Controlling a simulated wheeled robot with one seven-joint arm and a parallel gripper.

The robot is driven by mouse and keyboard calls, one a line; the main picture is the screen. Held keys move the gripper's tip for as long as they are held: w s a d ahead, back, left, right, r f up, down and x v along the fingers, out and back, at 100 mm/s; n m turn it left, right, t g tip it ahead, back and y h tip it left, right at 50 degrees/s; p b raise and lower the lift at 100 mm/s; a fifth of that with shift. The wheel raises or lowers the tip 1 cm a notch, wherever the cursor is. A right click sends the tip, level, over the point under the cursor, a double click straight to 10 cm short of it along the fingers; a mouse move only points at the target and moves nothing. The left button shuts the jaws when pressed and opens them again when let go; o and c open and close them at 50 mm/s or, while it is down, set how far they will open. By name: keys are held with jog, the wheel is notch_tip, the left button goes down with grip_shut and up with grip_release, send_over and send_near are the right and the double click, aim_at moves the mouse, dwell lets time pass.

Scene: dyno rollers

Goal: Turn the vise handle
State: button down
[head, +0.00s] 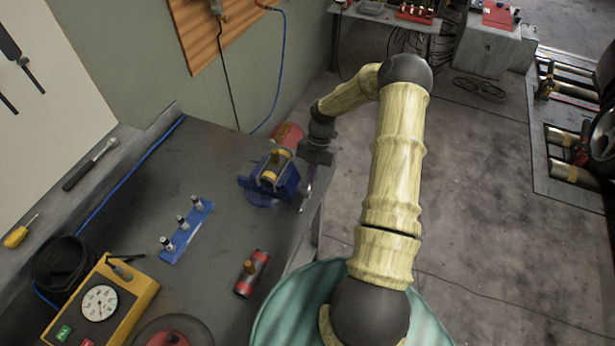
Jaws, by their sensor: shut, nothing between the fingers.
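A blue vise (280,183) stands on the dark workbench (215,235) near its right edge. A brass and orange part (270,172) sits in or on the vise. The vise handle (306,188) seems to be the thin light metal piece at the vise's right side, partly hard to make out. My gripper (312,166) is shut and empty at the right of the vise, just above the handle area. I cannot tell whether its fingers touch the handle. My arm comes in from the lower right.
A red-banded cylinder (251,273), a blue holder (186,231) with several metal pins and a yellow gauge box (100,305) are on the bench. A red item (287,134) lies behind the vise. A wall stands behind.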

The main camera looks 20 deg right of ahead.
jog(key=shift+w+d+f+b, duration=0.2)
jog(key=shift+d+f+b, duration=0.05)
jog(key=shift+f+b, duration=0.05)
dwell(0.5)
jog(key=r+p, duration=0.3)
jog(key=r, duration=0.1)
jog(key=shift+a, duration=0.35)
jog(key=d+b+v, duration=0.1)
jog(key=b+v, duration=0.3)
jog(key=v, duration=0.5)
jog(key=shift+w+d, duration=0.25)
jog(key=shift+w, duration=0.25)
